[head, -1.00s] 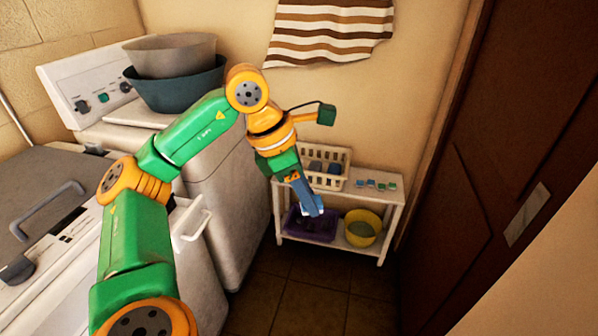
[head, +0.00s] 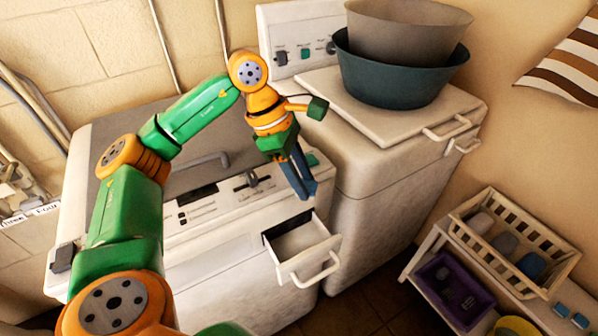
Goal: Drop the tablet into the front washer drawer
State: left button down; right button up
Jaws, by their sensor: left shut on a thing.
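The front washer (head: 215,262) has its small white drawer (head: 300,243) pulled open, and its inside looks empty. My left gripper (head: 304,192) points down above the drawer's back part, near the washer's control panel. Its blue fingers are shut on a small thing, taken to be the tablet. The fingers hide it almost wholly, so its colour and shape cannot be told. My right gripper is not in view.
The second machine (head: 385,150) stands behind to the right, with stacked basins (head: 400,85) on its lid. At lower right, a white shelf (head: 432,262) holds a cream basket (head: 490,235), blue tablets (head: 562,310) and, below, a purple bin (head: 455,290).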

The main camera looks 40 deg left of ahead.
pick_arm(q)
jog(key=f+b, duration=0.1)
jog(key=f, duration=0.1)
jog(key=f+b, duration=0.1)
jog(key=b, duration=0.1)
jog(key=f+b, duration=0.2)
jog(key=shift+s+d+f, duration=0.1)
jog(key=shift+s+f, duration=0.25)
jog(key=c, duration=0.5)
grip_release()
jog(key=shift+s, duration=0.15)
jog(key=shift+o, duration=0.4)
jog(key=shift+r, duration=0.15)
jog(key=w+v, duration=0.1)
jog(key=v, duration=0.5)
jog(key=shift+s+a+r, duration=0.25)
jog(key=shift+s+r, duration=0.1)
jog(key=shift+s, duration=0.2)
